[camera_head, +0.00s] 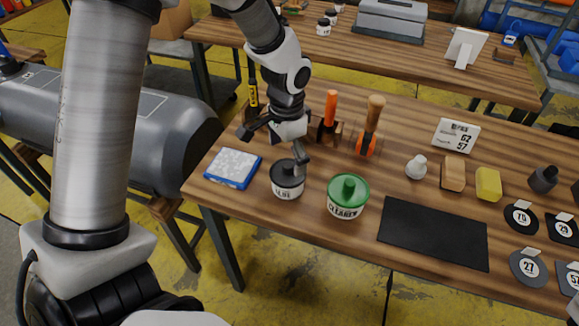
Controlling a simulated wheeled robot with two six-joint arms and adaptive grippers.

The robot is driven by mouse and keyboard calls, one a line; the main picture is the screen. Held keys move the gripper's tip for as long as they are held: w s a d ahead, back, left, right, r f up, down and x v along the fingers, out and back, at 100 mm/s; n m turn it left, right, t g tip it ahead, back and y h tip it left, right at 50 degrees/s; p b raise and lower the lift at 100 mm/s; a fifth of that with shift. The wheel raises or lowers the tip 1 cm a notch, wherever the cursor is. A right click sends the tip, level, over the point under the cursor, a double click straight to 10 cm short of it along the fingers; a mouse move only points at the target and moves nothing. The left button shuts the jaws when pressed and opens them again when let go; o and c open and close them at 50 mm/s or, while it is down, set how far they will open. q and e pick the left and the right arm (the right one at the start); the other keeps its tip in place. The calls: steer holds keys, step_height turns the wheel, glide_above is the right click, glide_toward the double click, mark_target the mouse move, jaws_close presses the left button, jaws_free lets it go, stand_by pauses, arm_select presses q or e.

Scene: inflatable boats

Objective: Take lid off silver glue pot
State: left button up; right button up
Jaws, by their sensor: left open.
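The silver glue pot (288,189) stands upright near the front left of the wooden table. Its black lid (287,171) with a raised knob sits on top. My left gripper (277,160) is open above and around the back of this lid. One finger reaches down at the lid's right side, and the other spreads out to the left. I cannot tell whether a finger touches the lid. My right gripper is not in view.
A green-lidded cleaner pot (347,197) stands close on the right. A blue-edged pad (233,168) lies on the left. Orange-handled and wooden-handled tools (372,126) stand behind.

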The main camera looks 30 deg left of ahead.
mark_target(289, 165)
arm_select(q)
steer(key=f, duration=0.2)
steer(key=w+f, duration=0.1)
steer(key=f, duration=0.1)
steer(key=shift+f, duration=0.15)
steer(key=shift+s, duration=0.2)
steer(key=c, duration=1.3)
steer(key=shift+s+d, duration=0.1)
steer(key=shift+s, duration=0.05)
steer(key=shift+c, duration=1.3)
